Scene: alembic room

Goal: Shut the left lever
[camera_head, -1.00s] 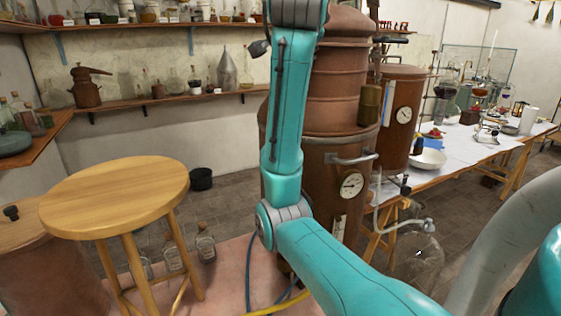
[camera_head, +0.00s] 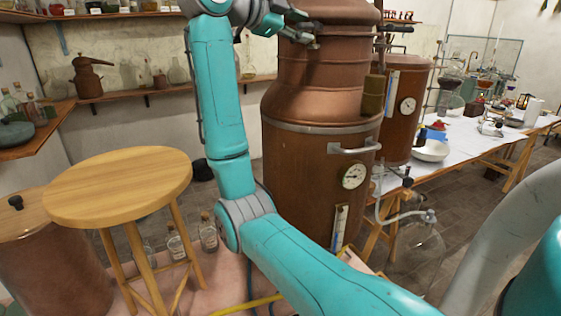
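The large copper still (camera_head: 315,90) stands in the middle of the head view, with a grey band, a metal handle (camera_head: 355,147) and a round gauge (camera_head: 354,176) on its body. My gripper (camera_head: 287,22) is at the top of the view, in front of the upper left side of the still. A small metal piece (camera_head: 304,39) shows beside it on the still; I cannot tell whether it is the left lever or part of my gripper. Contact and the finger opening are too small to make out.
A round wooden stool (camera_head: 118,185) stands at the left, with glass bottles (camera_head: 208,232) beside it on the floor. A second copper vessel (camera_head: 404,105) and a long white-topped table (camera_head: 455,140) with glassware are at the right. Wall shelves (camera_head: 150,95) hold vessels behind.

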